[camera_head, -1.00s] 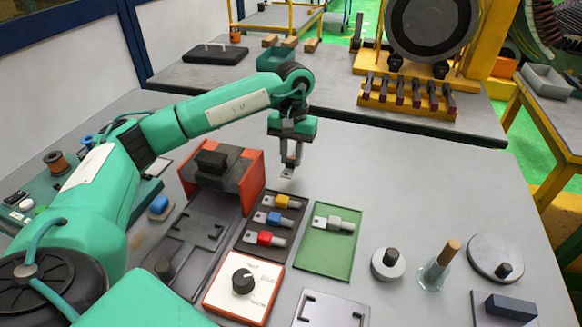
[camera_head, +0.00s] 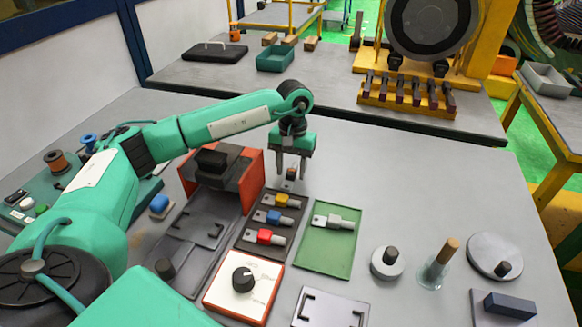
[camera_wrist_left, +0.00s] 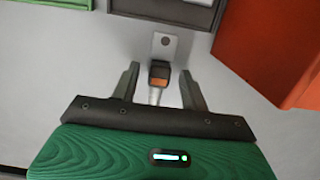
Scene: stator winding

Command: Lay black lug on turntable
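My left gripper (camera_head: 291,174) points down above the grey table, just beyond the lug rack. Its two fingers are apart. In the left wrist view, a lug (camera_wrist_left: 158,72) with a black body, an orange patch, a grey plate with a hole and a pale pin lies between the open fingers (camera_wrist_left: 160,85), with a gap on each side. In the head view this lug (camera_head: 291,173) is small and dark between the fingertips; whether it touches the table is unclear. A grey disc with a black knob (camera_head: 495,255) stands at the right; I cannot tell whether it is the turntable.
The dark rack (camera_head: 247,245) holds yellow, blue and red lugs. A green mat (camera_head: 325,255) with a white-bodied lug lies to its right. An orange-sided fixture (camera_head: 250,180) stands close left of my gripper. The table right of the gripper is clear.

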